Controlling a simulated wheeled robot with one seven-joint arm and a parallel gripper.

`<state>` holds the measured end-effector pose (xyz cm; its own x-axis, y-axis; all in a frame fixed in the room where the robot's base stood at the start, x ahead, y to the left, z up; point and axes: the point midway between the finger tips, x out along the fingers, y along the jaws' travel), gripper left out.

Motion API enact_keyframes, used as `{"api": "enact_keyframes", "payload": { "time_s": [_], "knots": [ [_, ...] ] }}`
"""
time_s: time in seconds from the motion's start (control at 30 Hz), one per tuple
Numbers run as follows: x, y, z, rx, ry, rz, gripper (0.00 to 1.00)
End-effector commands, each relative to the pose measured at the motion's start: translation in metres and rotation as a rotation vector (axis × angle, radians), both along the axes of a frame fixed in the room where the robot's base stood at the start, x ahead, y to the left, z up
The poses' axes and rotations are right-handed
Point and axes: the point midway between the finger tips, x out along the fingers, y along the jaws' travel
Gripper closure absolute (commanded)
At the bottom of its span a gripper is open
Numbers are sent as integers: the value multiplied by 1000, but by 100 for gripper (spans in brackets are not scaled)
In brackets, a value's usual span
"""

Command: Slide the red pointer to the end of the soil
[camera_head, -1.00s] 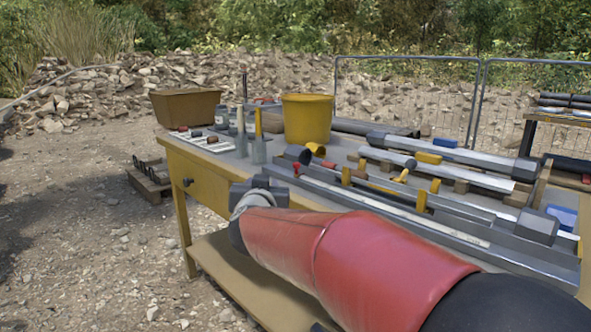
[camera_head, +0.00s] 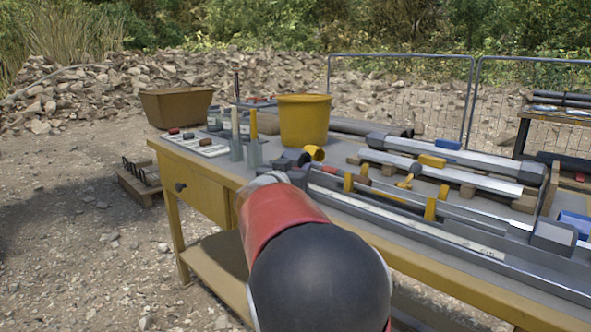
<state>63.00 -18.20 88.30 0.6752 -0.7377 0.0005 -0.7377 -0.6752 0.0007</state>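My gripper (camera_head: 292,163) is at the left end of the long grey trough (camera_head: 400,218) on the workbench. Its dark fingers are small and partly behind my arm, so I cannot tell whether they are open or shut. The red pointer does not show clearly; my gripper covers the left end of the trough, where it stood earlier. A small reddish piece (camera_head: 329,170) shows just right of the gripper, and I cannot tell what it is. A long metal rod on yellow uprights (camera_head: 430,209) lies along the trough. I cannot make out the soil.
The yellow bucket (camera_head: 304,122) and grey holders with upright tools (camera_head: 253,152) stand behind and left of my gripper. Long tubes (camera_head: 455,160) lie on wooden blocks behind the trough. The yellow bench (camera_head: 195,185) has a drawer. My arm hides part of its front edge.

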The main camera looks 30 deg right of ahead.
Motion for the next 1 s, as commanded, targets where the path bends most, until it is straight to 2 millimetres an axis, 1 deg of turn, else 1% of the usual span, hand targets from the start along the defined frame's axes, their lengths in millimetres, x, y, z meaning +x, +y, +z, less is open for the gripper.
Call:
{"api": "enact_keyframes", "payload": {
  "time_s": [0.2, 0.5, 0.77, 0.87, 1.0],
  "knots": [
    [0, -1, 0, 1, -1, 0, 61],
    [0, 0, 0, 1, 0, 0, 100],
    [-3, -2, 0, 1, 0, 0, 100],
    [-16, -8, 1, 6, 0, -3, 100],
    [-45, -18, 1, 6, 0, -3, 100]
  ]
}}
